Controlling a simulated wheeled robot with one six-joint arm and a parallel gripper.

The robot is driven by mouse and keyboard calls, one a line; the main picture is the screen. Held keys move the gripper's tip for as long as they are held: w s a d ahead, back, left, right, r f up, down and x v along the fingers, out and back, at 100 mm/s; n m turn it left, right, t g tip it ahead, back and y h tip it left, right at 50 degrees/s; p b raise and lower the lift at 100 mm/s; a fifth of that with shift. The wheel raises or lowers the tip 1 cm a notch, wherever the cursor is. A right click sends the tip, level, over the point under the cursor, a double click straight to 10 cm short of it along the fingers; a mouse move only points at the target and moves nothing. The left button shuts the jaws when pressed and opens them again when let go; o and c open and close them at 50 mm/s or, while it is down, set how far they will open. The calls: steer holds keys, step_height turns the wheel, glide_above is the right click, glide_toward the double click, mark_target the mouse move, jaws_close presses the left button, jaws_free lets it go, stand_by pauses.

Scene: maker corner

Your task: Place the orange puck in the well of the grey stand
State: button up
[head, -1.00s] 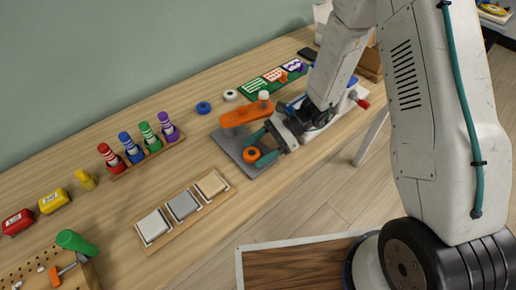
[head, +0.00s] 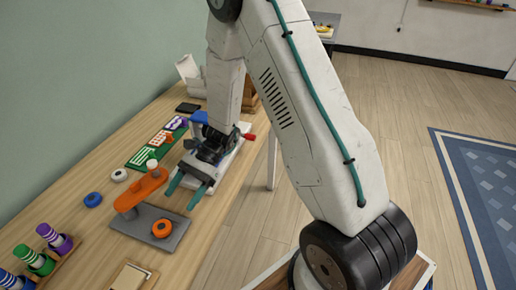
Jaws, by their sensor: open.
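The orange puck (head: 162,228) lies on the right part of the grey stand (head: 176,241), a flat plate on the bench; its dark centre faces up. Whether it sits down in the well or on its rim is too small to tell. An orange arm-shaped part (head: 138,192) with a white knob stands over the plate's back left part. My gripper (head: 184,195) is open and empty, its teal fingers apart, behind the puck and clear of it, just beyond the stand's far edge.
A blue ring (head: 92,199) and a white ring (head: 119,174) lie left of the stand. Purple and green striped pegs (head: 54,238) stand at lower left. A green board (head: 150,150) lies farther back. The bench's front edge runs close to the stand's right.

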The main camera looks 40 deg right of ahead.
steer(key=s+d+r+n+t+h, duration=0.3)
steer(key=s+d+r+n+h, duration=0.3)
steer(key=s+r, duration=0.4)
steer(key=s+d+r+n+t+h, duration=0.3)
steer(key=s+d+r+n+h, duration=0.3)
steer(key=s+r, duration=0.5)
step_height(320, 180, up, 5)
steer(key=shift+s+d+f+n, duration=0.1)
steer(key=shift+s+d+n, duration=0.15)
steer(key=shift+d+n, duration=0.65)
